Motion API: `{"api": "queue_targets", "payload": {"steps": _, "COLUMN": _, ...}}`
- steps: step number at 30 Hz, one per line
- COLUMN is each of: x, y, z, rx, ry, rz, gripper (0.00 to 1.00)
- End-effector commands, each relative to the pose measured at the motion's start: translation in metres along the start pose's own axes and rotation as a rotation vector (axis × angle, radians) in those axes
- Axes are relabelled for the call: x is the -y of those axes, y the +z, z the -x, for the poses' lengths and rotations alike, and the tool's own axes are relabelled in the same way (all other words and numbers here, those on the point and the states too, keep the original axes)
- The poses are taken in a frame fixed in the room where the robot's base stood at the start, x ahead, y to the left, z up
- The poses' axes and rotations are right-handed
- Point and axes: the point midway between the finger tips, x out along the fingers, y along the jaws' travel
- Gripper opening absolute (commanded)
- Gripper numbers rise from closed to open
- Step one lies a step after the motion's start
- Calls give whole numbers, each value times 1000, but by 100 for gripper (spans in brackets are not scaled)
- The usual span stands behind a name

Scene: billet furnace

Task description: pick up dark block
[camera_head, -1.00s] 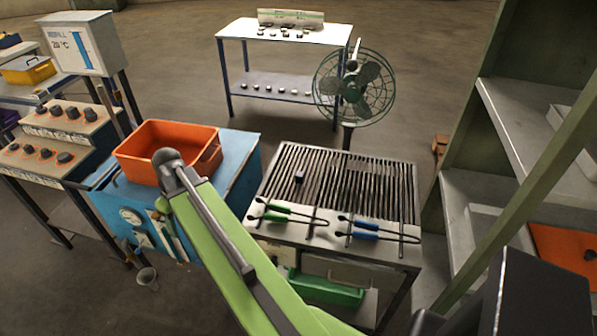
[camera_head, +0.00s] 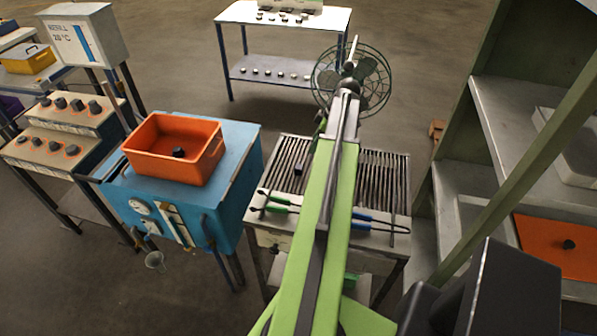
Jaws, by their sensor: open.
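A small dark block (camera_head: 299,168) sits on the slatted grill top (camera_head: 286,158), near its left side. My green arm reaches up across the middle of the picture and covers the centre of the grill. A small dark part shows at the left of the arm's far end, too small to make out. My gripper's fingers cannot be seen; the arm seems to hide them. The block stands clear to the left of my arm.
Green-handled tongs (camera_head: 278,204) and blue-handled tongs (camera_head: 375,221) lie along the grill's front. An orange bin (camera_head: 150,167) with a dark lump (camera_head: 178,152) stands on the blue cabinet (camera_head: 234,150). A fan (camera_head: 372,72) stands behind. Green shelving (camera_head: 500,105) stands right.

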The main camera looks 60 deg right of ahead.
Motion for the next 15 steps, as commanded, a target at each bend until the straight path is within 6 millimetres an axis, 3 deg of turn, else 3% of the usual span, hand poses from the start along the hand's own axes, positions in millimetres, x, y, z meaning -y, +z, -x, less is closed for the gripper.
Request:
{"api": "queue_targets", "payload": {"steps": 1, "x": 0, "y": 4, "z": -18, "rx": 0, "ry": 0, "rz": 1, "gripper": 55}}
{"api": "queue_targets", "payload": {"steps": 6, "x": 0, "y": 4, "z": -58, "rx": 1, "ry": -1, "rz": 1, "gripper": 55}}
{"api": "queue_targets", "payload": {"steps": 12, "x": 0, "y": 3, "z": -101, "rx": 1, "ry": -2, "rz": 1, "gripper": 55}}
{"api": "queue_targets", "payload": {"steps": 15, "x": 0, "y": 1, "z": -111, "rx": 1, "ry": -1, "rz": 1, "gripper": 55}}
